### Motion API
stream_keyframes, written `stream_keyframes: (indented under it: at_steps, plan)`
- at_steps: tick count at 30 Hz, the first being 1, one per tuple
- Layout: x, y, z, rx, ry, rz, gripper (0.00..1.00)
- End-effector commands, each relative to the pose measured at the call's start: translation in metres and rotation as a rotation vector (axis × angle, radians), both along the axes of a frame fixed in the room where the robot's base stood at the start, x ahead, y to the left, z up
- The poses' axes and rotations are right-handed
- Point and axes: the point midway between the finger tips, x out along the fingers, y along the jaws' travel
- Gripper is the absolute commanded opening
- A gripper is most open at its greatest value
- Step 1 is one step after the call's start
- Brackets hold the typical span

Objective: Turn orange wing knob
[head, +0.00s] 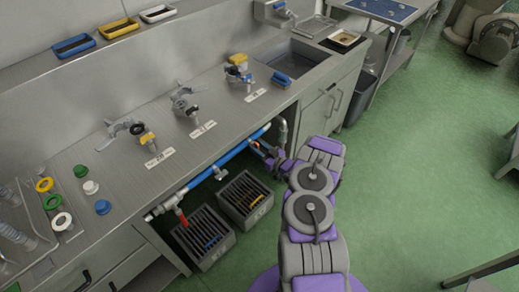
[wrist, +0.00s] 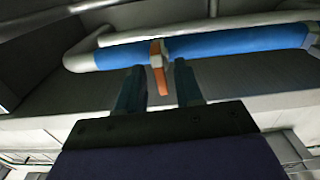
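The orange wing knob (wrist: 158,75) sits on a blue pipe (wrist: 225,45) in the wrist view, its wing pointing down toward my gripper. A small orange bit of it shows in the head view (head: 257,144), partly hidden by my gripper. My gripper (wrist: 157,79) is open in the wrist view, one finger on each side of the wing's lower part. Gaps show between the wing and both fingers. In the head view my gripper (head: 268,153) reaches under the counter's front edge, at the pipe.
A red lever (head: 182,216) hangs from the same pipe run, further left. Two dark slatted crates (head: 233,221) stand on the floor below. The steel counter (head: 110,170) overhangs the pipe and carries several valves and knobs. Green floor (head: 430,160) is open at right.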

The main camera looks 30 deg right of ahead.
Motion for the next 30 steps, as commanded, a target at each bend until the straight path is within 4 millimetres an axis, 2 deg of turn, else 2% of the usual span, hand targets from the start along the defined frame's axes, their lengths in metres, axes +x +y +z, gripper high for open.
stream_keyframes:
  at_steps: [1, 11, 22, 30]
  plan:
    - [-0.0001, 0.0, 0.0, 0.0, 0.0, 0.0, 0.3]
    - [-0.0002, -0.0002, -0.0002, 0.0, 0.0, 0.0, 0.0]
    - [-0.0002, -0.0007, 0.0001, 0.024, 0.01, -0.001, 0.0]
    - [0.0, -0.0021, 0.0013, 0.157, 0.059, -0.001, 0.0]
